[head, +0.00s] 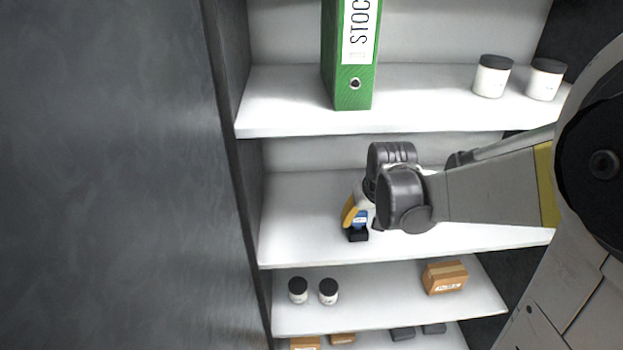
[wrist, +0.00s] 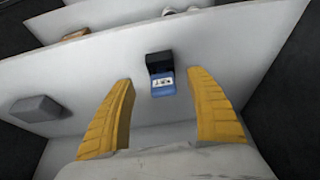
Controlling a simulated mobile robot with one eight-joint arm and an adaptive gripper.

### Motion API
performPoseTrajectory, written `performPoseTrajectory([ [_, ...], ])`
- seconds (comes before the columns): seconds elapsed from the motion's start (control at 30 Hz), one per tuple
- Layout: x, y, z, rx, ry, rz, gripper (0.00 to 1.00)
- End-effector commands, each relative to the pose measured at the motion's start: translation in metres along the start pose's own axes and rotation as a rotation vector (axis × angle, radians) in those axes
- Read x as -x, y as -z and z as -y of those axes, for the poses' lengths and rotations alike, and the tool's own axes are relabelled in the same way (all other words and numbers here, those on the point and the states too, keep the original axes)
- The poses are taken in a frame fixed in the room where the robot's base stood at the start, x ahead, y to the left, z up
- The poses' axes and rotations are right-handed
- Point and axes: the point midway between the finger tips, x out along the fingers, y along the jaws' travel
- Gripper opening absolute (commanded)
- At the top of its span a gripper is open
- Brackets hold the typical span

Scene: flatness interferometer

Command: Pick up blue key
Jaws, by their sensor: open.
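The blue key (wrist: 164,89) is a small blue block with a pale label, joined to or resting against a black part (wrist: 160,62). It lies on the white middle shelf. In the wrist view it shows between the two yellow fingers, with clear gaps on both sides. My gripper (wrist: 162,79) is open and empty around its line, not visibly touching it. In the head view the blue key (head: 360,217) shows beside a yellow finger of my gripper (head: 352,212), partly hidden by my wrist.
A grey box (wrist: 36,108) lies on the same shelf, left in the wrist view. A green binder (head: 352,95) and two white jars stand on the shelf above. Below are two jars (head: 313,292) and a brown carton (head: 445,278). A dark side wall bounds the shelves at left.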

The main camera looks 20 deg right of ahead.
Motion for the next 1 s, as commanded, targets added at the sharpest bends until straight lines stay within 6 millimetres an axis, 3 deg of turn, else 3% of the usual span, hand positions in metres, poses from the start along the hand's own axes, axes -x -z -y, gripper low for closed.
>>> performPoseTrajectory([
  [0.13, -0.008, 0.017, 0.0, 0.0, 0.0, 0.0, 0.65],
  [0.33, -0.017, 0.02, 0.0, 0.0, 0.0, 0.0, 0.65],
  [0.6, -0.057, 0.02, 0.0, 0.0, 0.0, 0.0, 0.65],
  [0.83, -0.058, 0.021, 0.0, 0.0, 0.0, 0.0, 0.65],
  [0.87, -0.058, 0.021, 0.0, 0.0, 0.0, 0.0, 0.6],
  [1.0, -0.058, 0.021, 0.0, 0.0, 0.0, 0.0, 0.17],
])
